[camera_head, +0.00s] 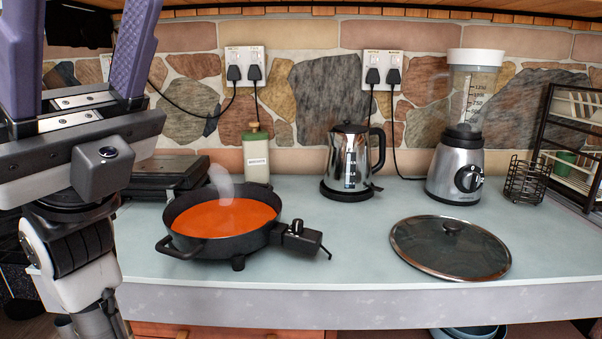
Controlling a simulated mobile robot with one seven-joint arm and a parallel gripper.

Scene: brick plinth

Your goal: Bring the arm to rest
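My gripper (84,20) is at the left edge of the head view, raised in front of the counter. Its two purple fingers point up and stand wide apart, with only the wall and a dark thing showing between them. The topmost finger ends are cut off by the frame. My grey and white wrist hangs below it and hides the counter's left end. The gripper is open and holds nothing that I can see.
A black electric pan (187,243) of orange liquid steams right of my arm. Behind are a bottle (256,158), kettle (351,160) and blender (456,165). A glass lid (450,249) lies on the counter (345,261) at right, by a wire basket (526,181) and rack (540,120).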

